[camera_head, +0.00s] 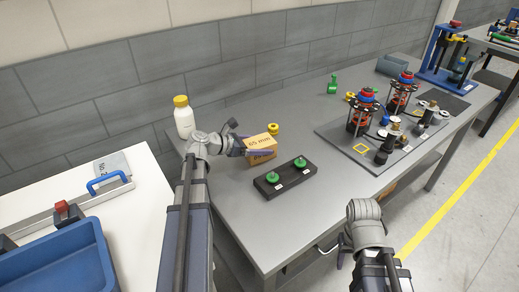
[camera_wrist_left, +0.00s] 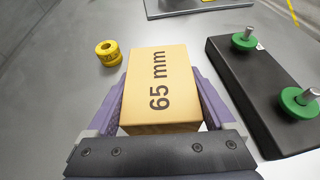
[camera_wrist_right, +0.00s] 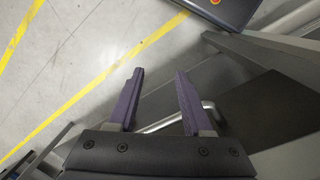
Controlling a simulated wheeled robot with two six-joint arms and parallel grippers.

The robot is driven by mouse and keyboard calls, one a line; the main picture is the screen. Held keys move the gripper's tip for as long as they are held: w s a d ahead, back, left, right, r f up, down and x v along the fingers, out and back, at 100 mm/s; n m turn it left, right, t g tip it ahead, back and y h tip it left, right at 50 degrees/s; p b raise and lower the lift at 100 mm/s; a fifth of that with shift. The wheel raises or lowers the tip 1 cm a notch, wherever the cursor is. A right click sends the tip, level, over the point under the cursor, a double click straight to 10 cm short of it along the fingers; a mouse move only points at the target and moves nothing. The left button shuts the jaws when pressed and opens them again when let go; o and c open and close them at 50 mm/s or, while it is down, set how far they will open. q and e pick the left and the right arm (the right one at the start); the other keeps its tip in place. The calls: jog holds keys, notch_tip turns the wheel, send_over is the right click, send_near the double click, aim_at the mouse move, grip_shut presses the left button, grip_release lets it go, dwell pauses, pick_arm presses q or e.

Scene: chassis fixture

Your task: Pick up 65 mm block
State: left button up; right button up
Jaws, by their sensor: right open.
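The tan block marked "65 mm" (camera_head: 261,147) stands on the grey table near its left end. In the left wrist view the block (camera_wrist_left: 160,85) is between the two purple fingers of my left gripper (camera_wrist_left: 161,95). The fingers lie close along both its sides; whether they press on it I cannot tell. In the head view my left gripper (camera_head: 240,147) reaches the block from the left. My right gripper (camera_wrist_right: 160,85) is open and empty, off the table's front edge over the floor.
A black fixture (camera_head: 268,189) with two green knobs is right of the block. A yellow ring (camera_head: 273,128) is just behind it. A white bottle with yellow cap (camera_head: 184,120) stands at the left.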

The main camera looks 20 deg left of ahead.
aim_at(259, 141)
pick_arm(q)
jog(key=c, duration=0.8)
jog(key=shift+r, duration=0.1)
notch_tip(259, 141, up, 10)
jog(key=p, duration=1)
